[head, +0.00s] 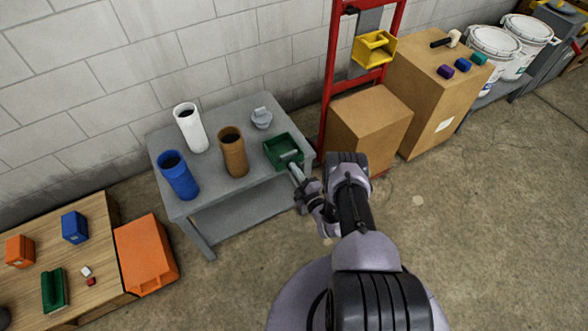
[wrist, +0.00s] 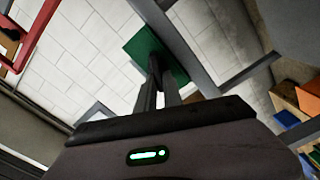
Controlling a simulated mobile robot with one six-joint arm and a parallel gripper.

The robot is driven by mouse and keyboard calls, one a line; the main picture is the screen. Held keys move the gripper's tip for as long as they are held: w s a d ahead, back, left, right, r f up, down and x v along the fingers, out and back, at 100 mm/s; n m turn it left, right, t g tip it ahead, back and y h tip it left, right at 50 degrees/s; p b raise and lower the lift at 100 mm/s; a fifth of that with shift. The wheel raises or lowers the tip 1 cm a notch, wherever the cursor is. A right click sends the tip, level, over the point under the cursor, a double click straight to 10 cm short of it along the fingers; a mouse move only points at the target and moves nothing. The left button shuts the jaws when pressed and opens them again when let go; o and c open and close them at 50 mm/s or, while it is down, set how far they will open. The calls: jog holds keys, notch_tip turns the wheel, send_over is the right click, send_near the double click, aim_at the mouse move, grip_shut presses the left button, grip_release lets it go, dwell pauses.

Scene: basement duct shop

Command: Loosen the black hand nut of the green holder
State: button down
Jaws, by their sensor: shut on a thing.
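The green holder (head: 281,146) sits at the right front corner of the grey table, open side up. My gripper (head: 293,161) reaches it from the front right in the head view, with its tip at the holder. In the wrist view the holder shows as a green face (wrist: 137,46) behind the fingers of my gripper (wrist: 155,66). The fingers are close together and shut at the holder, on what I take to be the black hand nut. The nut itself is hidden by the fingers, and its turn cannot be seen.
The grey table (head: 215,186) also bears a blue tube (head: 179,178), a white tube (head: 190,130), a brown tube (head: 233,155) and a grey fitting (head: 261,118). A red rack (head: 327,95) and cardboard boxes (head: 368,120) stand close on the right. The floor in front is clear.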

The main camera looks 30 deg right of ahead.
jog(key=n, duration=0.5)
jog(key=shift+f+p, duration=0.35)
jog(key=shift+f, duration=0.05)
jog(key=shift+n, duration=0.3)
jog(key=c, duration=1.5)
grip_release()
jog(key=s, duration=0.5)
jog(key=s+p, duration=0.1)
jog(key=s, duration=0.5)
jog(key=s+p, duration=0.1)
jog(key=s, duration=0.5)
jog(key=shift+s+d, duration=0.25)
